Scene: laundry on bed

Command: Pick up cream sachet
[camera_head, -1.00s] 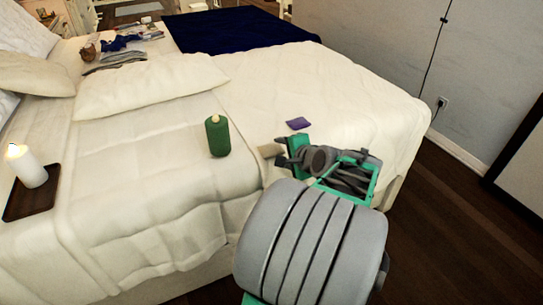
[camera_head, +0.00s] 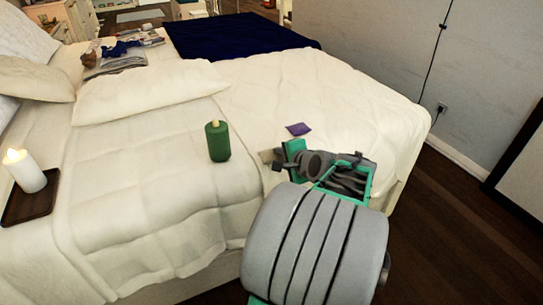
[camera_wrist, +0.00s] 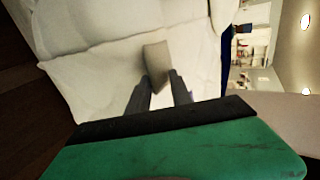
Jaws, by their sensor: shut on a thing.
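The cream sachet (camera_head: 266,155) shows as a small pale piece at the fingertips of my gripper (camera_head: 277,157), over the near right part of the bed. In the wrist view the sachet (camera_wrist: 156,60) looks greyish and sticks out past the fingertips (camera_wrist: 160,82). My gripper is shut on its near end. Part of the sachet is hidden by the fingers. I cannot tell whether it touches the bedding.
A purple sachet (camera_head: 298,129) lies on the bed just beyond my gripper. A green candle (camera_head: 218,142) stands to the left. A lit white candle (camera_head: 24,172) stands on a dark tray (camera_head: 40,206) at the far left. A pillow (camera_head: 150,92) lies farther back.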

